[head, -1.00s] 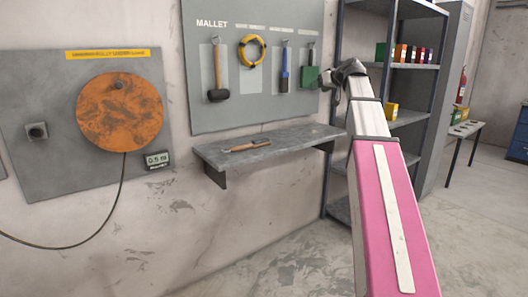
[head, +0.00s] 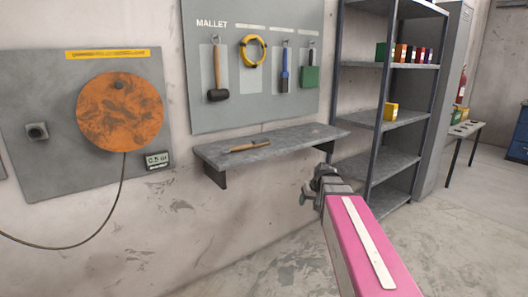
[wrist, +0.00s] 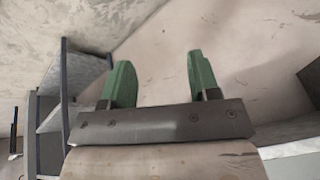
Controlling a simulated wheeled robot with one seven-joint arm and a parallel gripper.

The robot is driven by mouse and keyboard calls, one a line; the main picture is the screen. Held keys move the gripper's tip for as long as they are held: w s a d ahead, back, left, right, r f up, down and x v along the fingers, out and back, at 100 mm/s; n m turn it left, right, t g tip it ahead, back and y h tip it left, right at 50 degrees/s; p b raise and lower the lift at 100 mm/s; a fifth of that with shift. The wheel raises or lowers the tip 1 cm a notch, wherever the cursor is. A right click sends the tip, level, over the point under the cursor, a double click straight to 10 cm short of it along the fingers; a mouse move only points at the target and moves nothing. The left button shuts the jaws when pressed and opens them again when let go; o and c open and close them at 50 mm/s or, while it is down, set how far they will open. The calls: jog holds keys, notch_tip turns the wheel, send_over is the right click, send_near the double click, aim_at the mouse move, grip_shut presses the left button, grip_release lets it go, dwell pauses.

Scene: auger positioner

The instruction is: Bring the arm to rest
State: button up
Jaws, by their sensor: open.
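My gripper (wrist: 158,82) shows in the wrist view with its two green fingers spread wide apart and nothing between them. In the head view my pink arm reaches up from the lower right. Its dark wrist end is in front of the floor and wall, below and right of the wall shelf. The fingers are too small and turned to make out clearly in the head view.
A grey wall shelf (head: 290,143) holds a wooden-handled tool (head: 248,146). Above it a tool board (head: 230,112) carries a mallet (head: 217,75) and other tools. A metal rack (head: 400,121) stands right. An orange disc (head: 120,112) is on the left panel. Floor lies open at lower right.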

jog(key=s+f+m+g+h, duration=0.1)
jog(key=s+f+g+h, duration=0.1)
jog(key=s+f, duration=1.4)
jog(key=shift+s+g+h, duration=0.4)
jog(key=shift+s+g, duration=0.1)
jog(key=shift+g, duration=0.4)
